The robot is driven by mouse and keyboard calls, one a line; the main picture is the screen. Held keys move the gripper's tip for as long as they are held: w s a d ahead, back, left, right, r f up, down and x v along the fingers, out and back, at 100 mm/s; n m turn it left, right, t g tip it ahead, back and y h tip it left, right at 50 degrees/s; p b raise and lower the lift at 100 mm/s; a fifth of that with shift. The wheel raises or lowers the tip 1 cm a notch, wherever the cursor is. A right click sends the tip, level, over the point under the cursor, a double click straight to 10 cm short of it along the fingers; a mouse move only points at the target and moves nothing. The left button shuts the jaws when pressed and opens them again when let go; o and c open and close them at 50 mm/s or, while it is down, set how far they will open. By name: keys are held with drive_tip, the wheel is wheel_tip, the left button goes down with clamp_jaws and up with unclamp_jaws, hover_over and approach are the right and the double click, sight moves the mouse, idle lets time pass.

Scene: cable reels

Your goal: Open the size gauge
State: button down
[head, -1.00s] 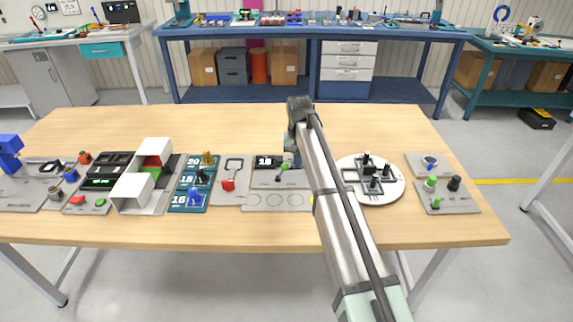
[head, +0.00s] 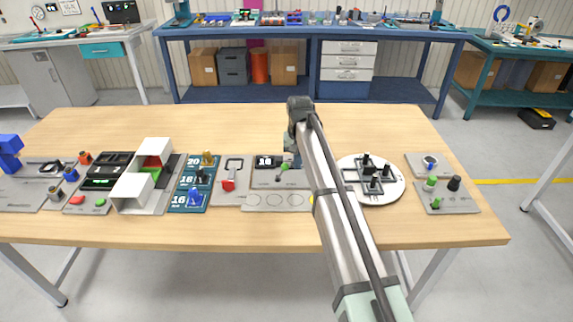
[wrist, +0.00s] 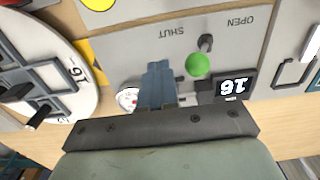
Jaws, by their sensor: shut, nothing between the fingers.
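The size gauge (wrist: 227,50) is a grey panel with a dark display (wrist: 236,87) reading 16 and the words OPEN and SHUT, upside down in the wrist view. In the head view the gauge's display (head: 268,162) and green knob (head: 284,167) show left of my arm, which hides the panel's right part.
The round white plate (head: 395,193) with dark posts lies right of the gauge. A grey panel with a red-handled latch (head: 228,184) lies to its left. A plate with round recesses (head: 270,208) lies in front. The table behind the panels is clear.

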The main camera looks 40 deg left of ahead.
sight(282, 166)
drive_tip(key=shift+f, duration=1.1)
drive_tip(key=shift+s+a, duration=0.1)
drive_tip(key=shift+s+a, duration=1.75)
drive_tip(key=shift+w+d, duration=0.1)
